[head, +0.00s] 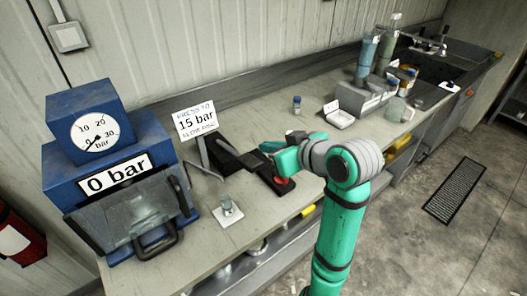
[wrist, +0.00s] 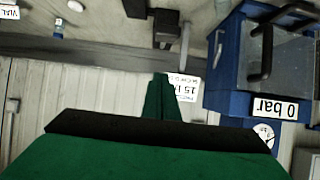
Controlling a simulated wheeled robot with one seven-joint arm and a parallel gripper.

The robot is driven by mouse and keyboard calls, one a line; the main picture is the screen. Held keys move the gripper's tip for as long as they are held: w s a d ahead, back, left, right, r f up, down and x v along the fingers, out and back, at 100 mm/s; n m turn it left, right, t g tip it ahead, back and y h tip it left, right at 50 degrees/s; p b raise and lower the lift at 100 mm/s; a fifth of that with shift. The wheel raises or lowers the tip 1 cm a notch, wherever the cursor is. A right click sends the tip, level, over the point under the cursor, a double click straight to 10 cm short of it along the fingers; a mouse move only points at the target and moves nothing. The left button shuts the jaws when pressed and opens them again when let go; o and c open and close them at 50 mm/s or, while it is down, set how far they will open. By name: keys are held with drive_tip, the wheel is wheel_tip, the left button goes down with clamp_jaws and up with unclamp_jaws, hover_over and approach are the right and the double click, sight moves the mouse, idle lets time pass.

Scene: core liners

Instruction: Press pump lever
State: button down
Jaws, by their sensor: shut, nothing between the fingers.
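A red round part (head: 284,183) sits near the front end of that bar. Which piece is the lever is hard to tell. My gripper (head: 268,147) is shut and empty, just above and beside the dark bar; contact cannot be told. In the wrist view the green fingers of my gripper (wrist: 158,92) are together, and the picture is upside down. The blue pressure unit (head: 92,165) has a dial and a display (head: 114,176) reading 0 bar.
A sign (head: 195,120) reads press to 15 bar, slow rise. A small glass vial on a white pad (head: 227,209) stands in front.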

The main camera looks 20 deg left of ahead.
hover_over(254, 162)
drive_tip(key=a, duration=0.1)
drive_tip(key=f, duration=0.4)
drive_tip(key=shift+w+f, duration=0.3)
drive_tip(key=shift+s+d+f, duration=0.1)
drive_tip(key=shift+d+f, duration=0.1)
drive_tip(key=shift+f, duration=0.35)
drive_tip(key=shift+s+d+f, duration=0.1)
drive_tip(key=shift+d+f, duration=0.1)
drive_tip(key=shift+f, duration=0.35)
drive_tip(key=shift+s+d+f, duration=0.15)
drive_tip(key=shift+f, duration=0.55)
